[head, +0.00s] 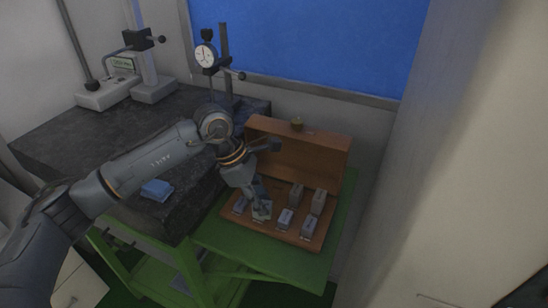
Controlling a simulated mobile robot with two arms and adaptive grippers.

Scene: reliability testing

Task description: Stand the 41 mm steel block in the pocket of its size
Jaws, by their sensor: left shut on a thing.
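A wooden case (268,229) stands open on a green table, its lid (310,155) raised at the back. Several grey steel blocks stand in it, such as two at the back right (297,194) (318,202) and two at the front right (285,218) (308,227). Another block (239,205) is at the front left. My left gripper (260,203) points down over the left part of the case, shut on a steel block (262,212). I cannot tell whether this block is in a pocket or just above one. Size marks are too small to read. My right gripper is out of view.
A dark granite plate (60,140) lies to the left with a folded blue cloth (157,190) on it. A dial gauge stand (206,55) and another stand (150,85) rise behind. A pale wall bounds the right. The green table (290,265) is bare in front.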

